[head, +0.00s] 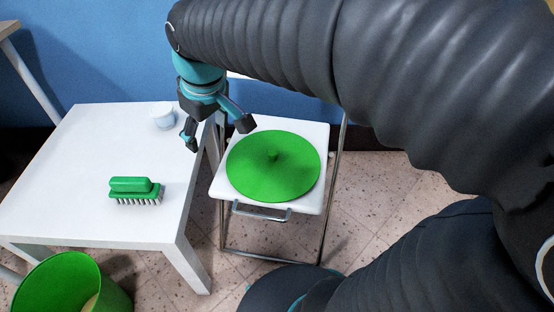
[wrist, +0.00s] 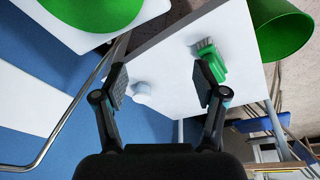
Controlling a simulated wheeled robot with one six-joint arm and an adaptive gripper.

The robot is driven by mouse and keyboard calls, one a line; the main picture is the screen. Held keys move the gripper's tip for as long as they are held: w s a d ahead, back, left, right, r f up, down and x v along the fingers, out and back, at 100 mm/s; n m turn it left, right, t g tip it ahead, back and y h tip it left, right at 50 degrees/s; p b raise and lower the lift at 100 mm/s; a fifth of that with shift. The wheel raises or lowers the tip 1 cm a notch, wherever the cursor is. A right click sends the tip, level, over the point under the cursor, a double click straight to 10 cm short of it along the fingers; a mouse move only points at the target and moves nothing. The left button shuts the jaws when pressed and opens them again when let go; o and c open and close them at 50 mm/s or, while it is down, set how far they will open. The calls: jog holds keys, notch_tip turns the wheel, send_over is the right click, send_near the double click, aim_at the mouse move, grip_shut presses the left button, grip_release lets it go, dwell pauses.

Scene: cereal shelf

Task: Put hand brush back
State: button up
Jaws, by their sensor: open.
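A green hand brush (head: 135,190) with pale bristles sits bristles-down on the white table (head: 70,165), near its front edge. In the wrist view the brush (wrist: 211,62) shows beyond my right-hand finger, clear of it. My gripper (head: 217,136) is open and empty, above the gap between the table and the folding chair. The brush is well to the left of my gripper in the head view.
A white cup (head: 163,118) stands at the table's back right. A green lid-like disc (head: 273,167) lies on the white folding chair (head: 228,196). A green bin (head: 70,285) stands on the floor before the table. A blue wall (head: 110,60) is behind. The table's middle is clear.

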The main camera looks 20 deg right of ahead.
jog(key=s+d+f+m+t, duration=0.2)
jog(key=s+d+m, duration=0.4)
jog(key=s+d, duration=0.4)
jog(key=shift+s+d+f+t+h, duration=0.15)
jog(key=shift+s+f+t+h, duration=0.25)
jog(key=shift+s, duration=0.9)
